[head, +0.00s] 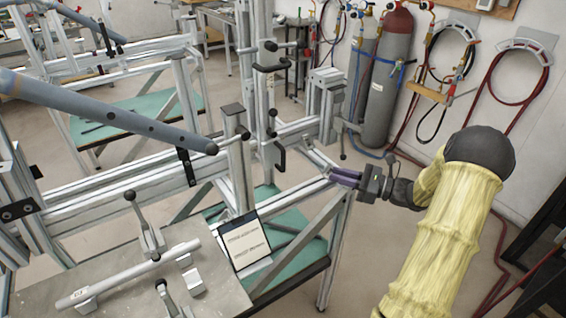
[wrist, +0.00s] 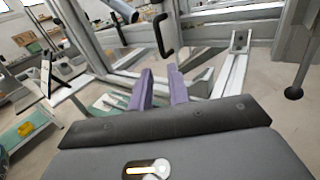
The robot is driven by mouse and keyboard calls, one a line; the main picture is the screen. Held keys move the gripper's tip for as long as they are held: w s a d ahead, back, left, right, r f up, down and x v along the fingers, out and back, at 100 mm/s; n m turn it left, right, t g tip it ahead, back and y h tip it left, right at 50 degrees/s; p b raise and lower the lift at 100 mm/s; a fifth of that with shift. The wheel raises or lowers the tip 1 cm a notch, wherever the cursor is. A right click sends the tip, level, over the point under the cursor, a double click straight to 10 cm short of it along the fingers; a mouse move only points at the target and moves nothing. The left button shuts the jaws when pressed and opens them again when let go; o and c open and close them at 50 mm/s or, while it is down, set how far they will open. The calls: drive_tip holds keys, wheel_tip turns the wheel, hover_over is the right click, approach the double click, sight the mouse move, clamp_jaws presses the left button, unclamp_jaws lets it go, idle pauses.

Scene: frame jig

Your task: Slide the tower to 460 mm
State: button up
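The tower (head: 262,75) is an upright aluminium post on the jig's long rail, in the middle of the head view. A black D-shaped handle (head: 280,156) sits low on it; this handle also shows in the wrist view (wrist: 164,36), just beyond the fingertips. My gripper (head: 334,176) is to the right of the handle, with its purple fingers pointing at it. In the wrist view the fingers (wrist: 160,72) stand apart with nothing between them. The gripper appears clear of the handle. No readable scale or position mark shows on the rail.
The aluminium rail (head: 120,200) runs left from the tower. A blue-grey tube (head: 110,115) slants across the left. A fixture plate (head: 140,275) with clamps and a sign (head: 245,243) are in front. Gas cylinders (head: 385,85) stand behind. Open floor lies below my arm.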

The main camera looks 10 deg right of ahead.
sight(283, 168)
drive_tip(key=p+x, duration=0.1)
drive_tip(key=x, duration=1.6)
drive_tip(key=shift+w+a+p, duration=0.15)
drive_tip(key=shift+a+p, duration=0.1)
drive_tip(key=shift+p, duration=0.05)
clamp_jaws()
